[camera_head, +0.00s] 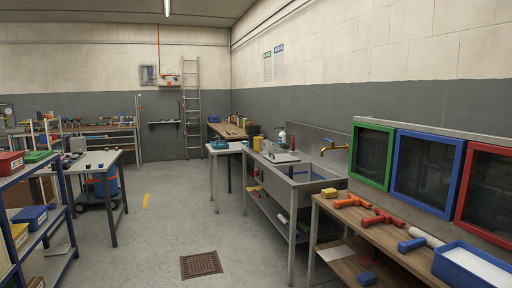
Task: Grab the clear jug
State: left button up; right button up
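No clear jug can be made out for certain. A small pale container (266,147) stands at the far end of the metal sink unit (300,181), beside a yellow container (257,143); it is too small to tell whether it is a clear jug. A white bottle (282,135) stands near the wall behind them. Neither of my grippers shows in this view.
A wooden bench (385,235) with orange, red and blue hand tools and a blue-rimmed tray (474,266) is at the right front. Blue shelving (38,228) and a table (97,160) stand left. The floor between is clear around a drain grate (201,264).

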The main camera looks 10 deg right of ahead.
aim_at(264, 145)
jog(key=i+u, duration=0.1)
jog(key=i, duration=4.4)
